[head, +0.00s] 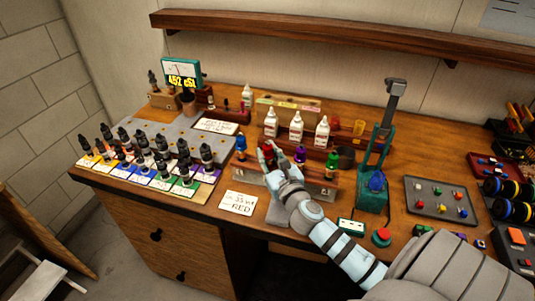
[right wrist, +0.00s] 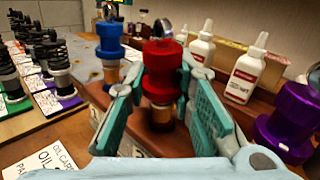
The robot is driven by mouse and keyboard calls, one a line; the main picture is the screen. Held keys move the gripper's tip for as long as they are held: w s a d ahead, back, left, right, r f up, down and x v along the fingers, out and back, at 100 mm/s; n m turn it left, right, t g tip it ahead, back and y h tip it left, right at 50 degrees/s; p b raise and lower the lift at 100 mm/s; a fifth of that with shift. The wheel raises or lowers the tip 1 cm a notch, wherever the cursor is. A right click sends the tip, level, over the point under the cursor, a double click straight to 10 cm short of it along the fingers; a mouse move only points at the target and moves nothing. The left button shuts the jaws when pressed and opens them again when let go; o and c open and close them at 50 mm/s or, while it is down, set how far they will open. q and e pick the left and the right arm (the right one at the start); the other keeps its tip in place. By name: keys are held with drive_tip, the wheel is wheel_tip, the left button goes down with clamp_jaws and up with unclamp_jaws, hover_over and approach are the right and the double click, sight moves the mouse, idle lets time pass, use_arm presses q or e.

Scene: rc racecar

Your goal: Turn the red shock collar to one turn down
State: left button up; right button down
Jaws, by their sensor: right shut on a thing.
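The red shock collar (right wrist: 162,62) sits upright on its shock in the right wrist view, with the amber body (right wrist: 161,115) below it. My right gripper (right wrist: 161,82) is shut on the red collar, with one teal-padded finger on each side. In the head view the gripper (head: 270,154) reaches in from the lower right and largely hides the red shock (head: 266,152). The blue shock (head: 240,142) stands to its left, and the purple (head: 300,155) and green (head: 332,163) shocks stand to its right. My left gripper is not in view.
White bottles (head: 296,126) stand just behind the shocks. Several dark shocks (head: 183,152) stand on cards at left. A green press (head: 373,180) and a parts tray (head: 440,200) are at right. A display (head: 181,75) reads 452 cSt.

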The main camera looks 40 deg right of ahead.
idle(0.7)
drive_tip(key=c, duration=1.3)
unclamp_jaws()
drive_tip(key=shift+s, duration=0.1)
drive_tip(key=v, duration=1.2)
drive_tip(key=shift+r, duration=0.1)
drive_tip(key=shift+d, duration=0.1)
